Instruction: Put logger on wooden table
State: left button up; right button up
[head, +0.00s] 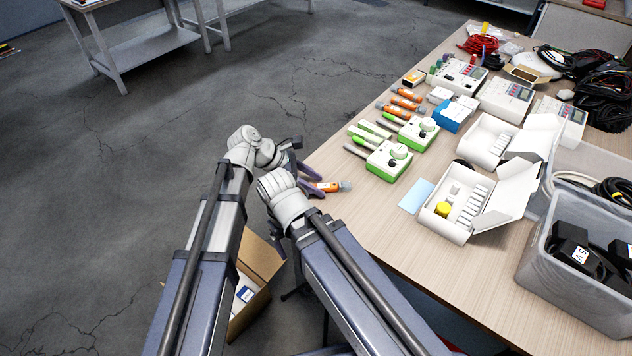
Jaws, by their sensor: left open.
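An orange logger (330,186) with a pale label and a grey end lies at the left edge of the wooden table (370,260), apart from the similar ones. My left gripper (317,182) is open, its purplish fingers close to the near end of this logger; whether they touch it cannot be seen. My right arm's wrist is in front of the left gripper's lower part. My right gripper (277,238) is mostly hidden behind its own wrist, and its jaws cannot be made out.
Several orange loggers (406,95) lie further back, near green-and-white devices (389,160). An open white box (445,227), a blue card (415,196) and a clear bin (560,290) stand to the right. An open cardboard box (262,258) is below the table edge.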

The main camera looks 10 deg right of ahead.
pick_arm(q)
jog(key=p+v, duration=0.7)
jog(key=v, duration=0.4)
jog(key=shift+r, duration=0.2)
jog(key=shift+a, duration=0.1)
